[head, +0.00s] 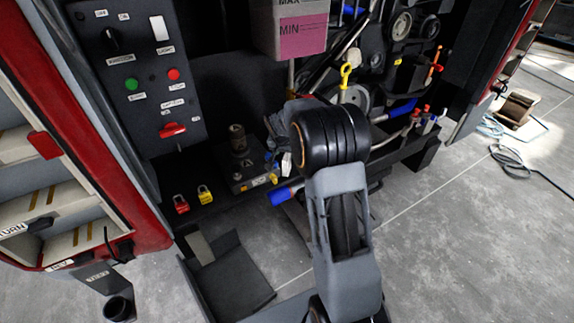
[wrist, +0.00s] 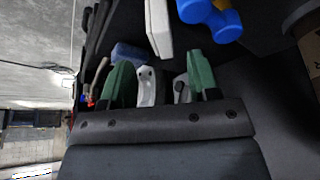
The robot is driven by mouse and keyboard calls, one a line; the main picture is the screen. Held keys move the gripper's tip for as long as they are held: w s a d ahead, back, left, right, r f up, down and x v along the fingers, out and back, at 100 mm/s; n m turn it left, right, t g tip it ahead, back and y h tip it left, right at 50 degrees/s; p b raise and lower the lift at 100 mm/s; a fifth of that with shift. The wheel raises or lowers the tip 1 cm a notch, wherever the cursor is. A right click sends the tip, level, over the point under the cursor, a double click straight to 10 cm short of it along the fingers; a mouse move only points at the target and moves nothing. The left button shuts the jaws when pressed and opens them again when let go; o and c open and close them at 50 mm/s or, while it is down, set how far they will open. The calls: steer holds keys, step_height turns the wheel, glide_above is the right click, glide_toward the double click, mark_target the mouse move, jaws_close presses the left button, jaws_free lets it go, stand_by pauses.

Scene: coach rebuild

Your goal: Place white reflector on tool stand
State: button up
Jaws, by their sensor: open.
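My gripper (wrist: 160,78) shows in the wrist view with its two green fingertips well apart. A white, flat block (wrist: 158,28), perhaps the white reflector, lies just beyond the fingertips, and the fingers are not closed on it. A pale grey curved piece (wrist: 147,86) shows between the fingers; I cannot tell what it is. In the head view my arm hides most of the gripper, and a small white piece (head: 286,164) shows just left of my wrist. I cannot tell which thing is the tool stand.
A dark block with a post (head: 238,142) stands left of my arm on the engine bay's ledge. A red padlock (head: 181,204) and a yellow padlock (head: 205,194) sit further left. A blue-ended bar (head: 281,196) juts out near my arm.

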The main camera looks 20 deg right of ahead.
mark_target(287, 156)
steer(key=x, duration=0.5)
steer(key=shift+a, duration=0.15)
jaws_close()
stand_by(0.4)
